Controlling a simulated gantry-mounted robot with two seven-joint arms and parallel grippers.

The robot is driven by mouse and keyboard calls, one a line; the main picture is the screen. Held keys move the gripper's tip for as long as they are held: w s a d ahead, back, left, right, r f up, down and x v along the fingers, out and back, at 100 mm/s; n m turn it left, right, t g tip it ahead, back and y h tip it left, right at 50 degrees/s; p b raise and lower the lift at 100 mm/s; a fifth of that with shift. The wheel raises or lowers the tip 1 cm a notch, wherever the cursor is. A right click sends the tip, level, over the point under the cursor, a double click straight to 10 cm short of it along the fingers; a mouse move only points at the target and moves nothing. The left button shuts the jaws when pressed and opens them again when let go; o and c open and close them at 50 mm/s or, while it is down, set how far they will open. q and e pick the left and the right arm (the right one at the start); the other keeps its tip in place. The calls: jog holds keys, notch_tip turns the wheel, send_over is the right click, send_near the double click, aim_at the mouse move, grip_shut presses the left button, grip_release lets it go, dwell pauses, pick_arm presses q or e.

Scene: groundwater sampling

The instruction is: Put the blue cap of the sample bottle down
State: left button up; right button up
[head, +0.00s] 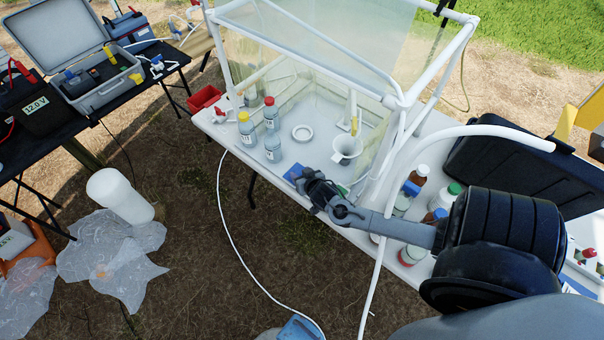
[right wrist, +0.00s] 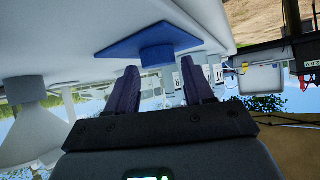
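In the right wrist view, which looks upside down, the blue cap (right wrist: 158,57) sits against a flat blue square pad (right wrist: 135,42) on the white table. My right gripper (right wrist: 160,70) has its two fingers spread apart, with the cap in line with the gap at their tips and clear space beside it. In the head view my right gripper (head: 304,180) is low over the table's front edge, beside the blue pad (head: 293,172); the cap is not clearly visible there. A bottle with no coloured cap (head: 273,150) stands behind and left of it. My left gripper is not in view.
Bottles with a yellow cap (head: 246,122) and a red cap (head: 271,111) stand nearby. A white ring dish (head: 302,132) and a funnel (head: 347,148) are behind the gripper. More bottles (head: 416,181) stand right, near my arm. A white pipe frame (head: 405,101) surrounds this area.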

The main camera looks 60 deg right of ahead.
jog(key=shift+o, duration=0.6)
jog(key=shift+r, duration=0.5)
jog(key=p+v, duration=0.2)
jog(key=v, duration=0.9)
jog(key=s+a+r+n+g+y, duration=0.1)
jog(key=s+a+r+n+y, duration=0.1)
jog(key=a, duration=0.5)
jog(key=s+a+r+n+g+y, duration=0.2)
jog(key=a+r+n, duration=0.1)
jog(key=a, duration=0.5)
jog(key=s+a+r+n+g+y, duration=0.2)
jog(key=a+n, duration=0.3)
jog(key=a, duration=0.3)
jog(key=shift+s+a+r+y, duration=0.2)
jog(key=shift+s+r+y, duration=0.15)
jog(key=shift+s+y, duration=0.15)
